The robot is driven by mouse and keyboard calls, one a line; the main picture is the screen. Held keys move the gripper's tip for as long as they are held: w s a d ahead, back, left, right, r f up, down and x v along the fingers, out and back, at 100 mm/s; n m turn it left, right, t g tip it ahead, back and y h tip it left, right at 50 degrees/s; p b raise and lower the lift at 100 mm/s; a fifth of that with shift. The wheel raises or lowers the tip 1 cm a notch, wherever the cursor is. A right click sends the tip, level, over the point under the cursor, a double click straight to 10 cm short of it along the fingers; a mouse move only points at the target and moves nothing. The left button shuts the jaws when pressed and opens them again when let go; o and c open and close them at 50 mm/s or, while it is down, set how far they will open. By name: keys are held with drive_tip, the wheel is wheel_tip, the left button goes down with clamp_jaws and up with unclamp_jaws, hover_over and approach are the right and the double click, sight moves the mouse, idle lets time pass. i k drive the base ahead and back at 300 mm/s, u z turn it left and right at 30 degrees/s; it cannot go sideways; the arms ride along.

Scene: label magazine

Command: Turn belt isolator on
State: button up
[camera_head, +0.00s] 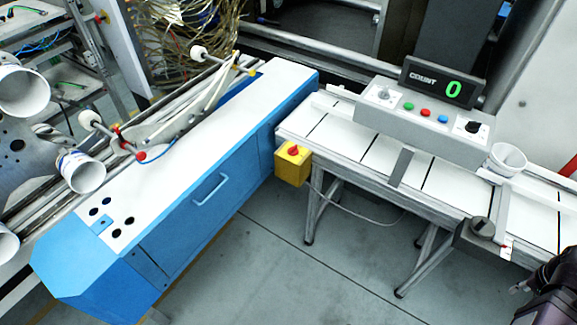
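A yellow box with a red rotary knob (293,163), which looks like the belt isolator, is fixed at the left end of the white belt table. The red knob (294,150) is on its upper face; its exact position is too small to read. A cable runs from the box under the table. My gripper (530,284) is partly in view at the lower right corner, dark and cut off by the frame edge. It is well away from the yellow box, and I cannot tell whether its fingers are open or shut.
A grey control panel (425,122) with coloured buttons and knobs stands behind the belt (345,143); its display (440,86) reads COUNT 0. A white cup (507,160) is by the belt. A blue-and-white machine (190,180) stands at left. The floor between is clear.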

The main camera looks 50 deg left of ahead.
sight(293, 150)
drive_tip(key=z, duration=1.1)
drive_tip(key=k, duration=0.1)
drive_tip(key=u, duration=3.1)
drive_tip(key=k, duration=0.95)
drive_tip(key=z, duration=0.2)
drive_tip(key=i, duration=0.65)
drive_tip(key=u, duration=0.05)
